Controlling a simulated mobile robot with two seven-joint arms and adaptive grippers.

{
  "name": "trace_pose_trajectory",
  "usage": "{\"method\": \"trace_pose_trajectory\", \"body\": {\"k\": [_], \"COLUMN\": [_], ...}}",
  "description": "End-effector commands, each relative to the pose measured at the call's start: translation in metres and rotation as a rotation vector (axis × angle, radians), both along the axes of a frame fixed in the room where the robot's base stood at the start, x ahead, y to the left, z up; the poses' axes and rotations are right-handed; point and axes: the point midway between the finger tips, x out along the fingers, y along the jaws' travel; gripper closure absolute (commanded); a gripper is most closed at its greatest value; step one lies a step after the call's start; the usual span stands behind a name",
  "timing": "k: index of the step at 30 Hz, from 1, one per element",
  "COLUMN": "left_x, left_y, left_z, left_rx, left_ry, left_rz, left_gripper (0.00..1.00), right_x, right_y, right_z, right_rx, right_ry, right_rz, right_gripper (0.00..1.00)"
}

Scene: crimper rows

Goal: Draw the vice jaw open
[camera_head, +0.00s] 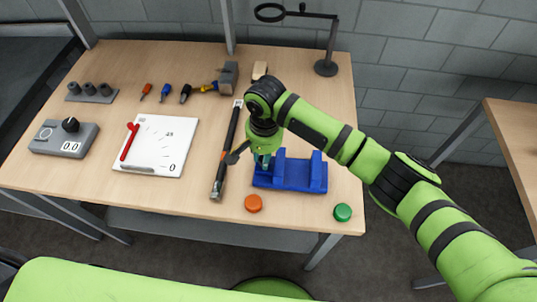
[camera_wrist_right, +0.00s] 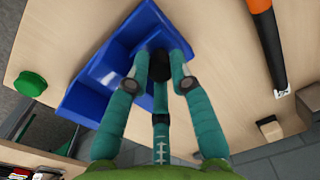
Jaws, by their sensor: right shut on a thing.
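The blue vice (camera_head: 300,174) sits on the wooden workbench, right of its middle, with two raised jaws and a gap between them. My right gripper (camera_head: 262,161) points down at the vice's left end and is shut on the left jaw (camera_head: 279,158). In the right wrist view the fingers (camera_wrist_right: 160,58) close on a blue upright part of the vice (camera_wrist_right: 92,92). The fingers hide part of that jaw and the exact contact. My left gripper is not in view.
A long dark bar tool (camera_head: 229,148) lies just left of the vice. An orange puck (camera_head: 253,203) and a green puck (camera_head: 342,212) are near the front edge. A stand (camera_head: 326,67) rises at the back. A white board (camera_head: 158,146) lies further left.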

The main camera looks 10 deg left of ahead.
Motion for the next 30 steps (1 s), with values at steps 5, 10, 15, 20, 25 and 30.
{"method": "trace_pose_trajectory", "body": {"k": [5,10,15,20,25,30], "left_x": [0.0,-0.001,-0.003,-0.002,-0.002,-0.001], "left_y": [-0.001,-0.001,-0.001,-0.001,-0.001,-0.001], "left_z": [0.0,0.0,0.0,0.0,0.0,0.0], "left_rx": [-0.001,-0.001,-0.001,-0.001,-0.002,-0.002], "left_ry": [0.001,0.001,0.005,0.003,0.002,0.002], "left_rz": [0.0,0.0,0.001,0.001,0.001,0.001], "left_gripper": [0.6,0.6,0.6,0.6,0.6,0.6], "right_x": [0.0,0.0,0.0,0.001,0.0,0.0], "right_y": [0.004,0.002,0.001,0.001,0.001,0.0], "right_z": [0.002,0.001,0.005,0.028,0.066,0.098], "right_rx": [0.012,0.007,0.006,0.007,0.008,0.009], "right_ry": [-0.003,-0.002,-0.002,-0.004,-0.005,-0.004], "right_rz": [0.004,0.002,0.002,0.004,0.004,0.004], "right_gripper": [0.53,0.53,0.53,0.53,0.53,0.53]}}
